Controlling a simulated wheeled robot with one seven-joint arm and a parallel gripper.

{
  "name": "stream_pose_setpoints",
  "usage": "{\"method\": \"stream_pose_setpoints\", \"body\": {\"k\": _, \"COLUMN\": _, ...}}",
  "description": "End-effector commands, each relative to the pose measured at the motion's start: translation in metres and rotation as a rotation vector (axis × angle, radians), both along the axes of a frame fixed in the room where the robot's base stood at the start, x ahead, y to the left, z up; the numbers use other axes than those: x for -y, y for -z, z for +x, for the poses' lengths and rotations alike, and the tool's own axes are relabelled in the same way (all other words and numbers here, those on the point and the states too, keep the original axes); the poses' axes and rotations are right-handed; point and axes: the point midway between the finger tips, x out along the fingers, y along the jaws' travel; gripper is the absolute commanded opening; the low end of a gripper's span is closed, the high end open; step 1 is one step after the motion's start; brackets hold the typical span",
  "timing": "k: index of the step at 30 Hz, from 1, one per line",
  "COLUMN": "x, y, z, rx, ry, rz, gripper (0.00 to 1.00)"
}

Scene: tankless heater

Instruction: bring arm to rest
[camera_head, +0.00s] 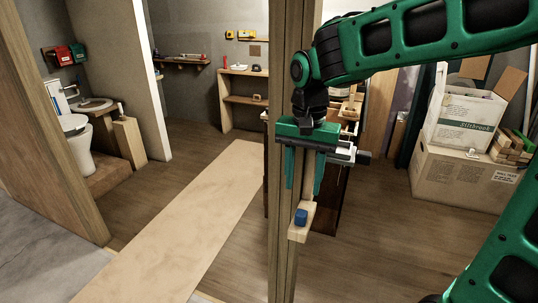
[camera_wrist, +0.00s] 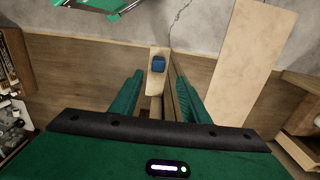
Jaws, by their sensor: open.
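My green arm (camera_head: 440,38) reaches in from the right in the head view and bends down at the wooden post. My gripper (camera_head: 303,183) points downward beside the post, with its two green fingers apart. In the wrist view the gripper (camera_wrist: 158,97) is open, with one finger on each side. A small wooden block with a blue button (camera_head: 300,217) sits on the post below the fingertips. The blue button also shows in the wrist view (camera_wrist: 158,64), beyond the fingertips. I see nothing held between the fingers. Whether a finger touches the post, I cannot tell.
The wooden post (camera_head: 281,120) stands right at the gripper. Cardboard boxes (camera_head: 462,178) stand on the right. A toilet (camera_head: 78,145) and a wooden wall edge are on the left. A pale board (camera_head: 190,230) lies on the floor. Shelves (camera_head: 243,100) stand at the back. Open floor lies at the lower right.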

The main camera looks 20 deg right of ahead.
Motion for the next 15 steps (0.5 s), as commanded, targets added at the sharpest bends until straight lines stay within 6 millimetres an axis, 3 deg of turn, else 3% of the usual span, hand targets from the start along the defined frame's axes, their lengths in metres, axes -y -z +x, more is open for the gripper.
{"method": "stream_pose_setpoints", "body": {"k": 4, "x": 0.015, "y": 0.001, "z": -0.006, "rx": 0.001, "ry": 0.003, "rz": -0.002, "gripper": 0.42}}
{"method": "stream_pose_setpoints", "body": {"k": 8, "x": 0.063, "y": 0.005, "z": -0.034, "rx": 0.004, "ry": 0.003, "rz": -0.007, "gripper": 0.42}}
{"method": "stream_pose_setpoints", "body": {"k": 12, "x": 0.126, "y": 0.017, "z": -0.090, "rx": 0.003, "ry": -0.008, "rz": -0.010, "gripper": 0.42}}
{"method": "stream_pose_setpoints", "body": {"k": 15, "x": 0.158, "y": 0.030, "z": -0.133, "rx": 0.000, "ry": -0.021, "rz": -0.006, "gripper": 0.42}}
